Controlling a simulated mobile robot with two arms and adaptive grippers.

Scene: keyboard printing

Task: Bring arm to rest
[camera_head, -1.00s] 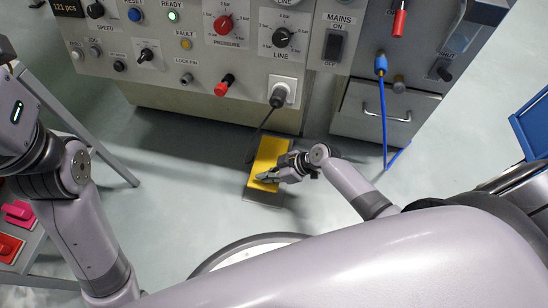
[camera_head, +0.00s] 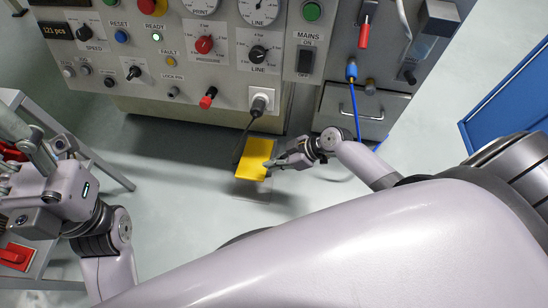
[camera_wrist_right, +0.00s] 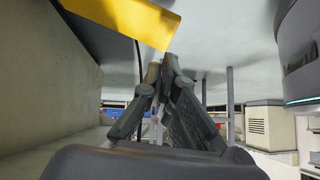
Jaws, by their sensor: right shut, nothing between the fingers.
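My right gripper (camera_head: 270,164) is in the middle of the head view, low in front of the machine. Its fingers are shut and empty, with the tips at the right edge of a yellow plate (camera_head: 252,158). In the right wrist view the fingertips (camera_wrist_right: 166,62) meet close to the yellow plate (camera_wrist_right: 125,18); I cannot tell whether they touch it. My left gripper (camera_head: 35,150) is at the left edge of the head view, partly cut off, and its finger state is unclear.
The machine's control panel (camera_head: 190,75) with knobs and buttons spans the back. A black cable (camera_head: 246,131) and a blue cable (camera_head: 357,112) hang from it. A grey rack (camera_head: 80,145) with red items (camera_head: 15,256) stands at left. A blue cabinet (camera_head: 510,100) is at right.

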